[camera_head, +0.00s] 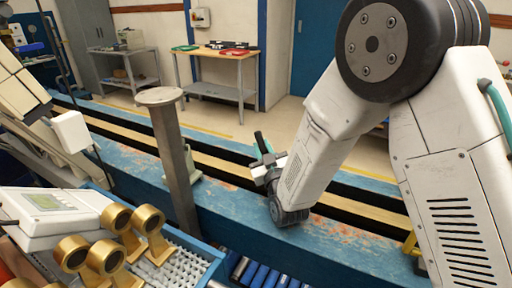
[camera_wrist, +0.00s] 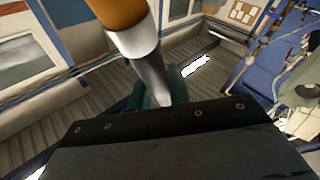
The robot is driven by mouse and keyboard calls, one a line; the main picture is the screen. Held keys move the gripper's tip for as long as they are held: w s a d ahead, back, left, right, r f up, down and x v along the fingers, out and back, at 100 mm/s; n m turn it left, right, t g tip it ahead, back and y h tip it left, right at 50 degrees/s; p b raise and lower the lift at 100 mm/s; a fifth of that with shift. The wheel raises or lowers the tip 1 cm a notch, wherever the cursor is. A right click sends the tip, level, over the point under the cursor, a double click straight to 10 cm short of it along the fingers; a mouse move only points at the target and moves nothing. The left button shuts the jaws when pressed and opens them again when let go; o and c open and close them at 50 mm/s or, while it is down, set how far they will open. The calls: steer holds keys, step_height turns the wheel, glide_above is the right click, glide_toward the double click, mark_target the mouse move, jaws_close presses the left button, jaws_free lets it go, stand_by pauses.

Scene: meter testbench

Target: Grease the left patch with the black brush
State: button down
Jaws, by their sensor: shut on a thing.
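My gripper (camera_head: 267,168) is above the blue beam (camera_head: 233,203), right of the metal post, in the head view. It is shut on a slim, dark, upright thing (camera_head: 261,143) with a teal part beside it, probably the black brush. In the wrist view, a thick rod with an orange end, a white band and a grey length (camera_wrist: 137,42) rises from a dark green part (camera_wrist: 150,98) beyond my gripper's dark body. I cannot make out bristles. Worn reddish marks show on the beam, but I cannot tell which is the left patch.
A grey post (camera_head: 173,150) with a round top stands close left of my gripper. A blue tray (camera_head: 205,262) with brass-coloured fittings (camera_head: 105,254) and a white meter (camera_head: 50,212) are at the lower left. Blue rollers (camera_head: 262,274) lie in front. A workbench (camera_head: 215,55) stands behind.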

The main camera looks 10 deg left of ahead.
steer(key=shift+s+d, duration=0.25)
steer(key=shift+d, duration=0.4)
steer(key=shift+s+d, duration=0.25)
steer(key=shift+d, duration=0.4)
steer(key=shift+s+d, duration=0.25)
steer(key=shift+d, duration=0.4)
steer(key=shift+s+a, duration=0.15)
steer(key=shift+s, duration=0.1)
steer(key=shift+w+a, duration=1.95)
steer(key=shift+a, duration=3.5)
steer(key=shift+s+d+r, duration=0.1)
steer(key=shift+s+d, duration=0.55)
steer(key=shift+d, duration=1.15)
steer(key=shift+s+d, duration=0.65)
steer(key=shift+d, duration=1.2)
steer(key=shift+s+d+r, duration=0.1)
steer(key=shift+s+d, duration=0.55)
steer(key=shift+d, duration=1.15)
steer(key=shift+r, duration=3)
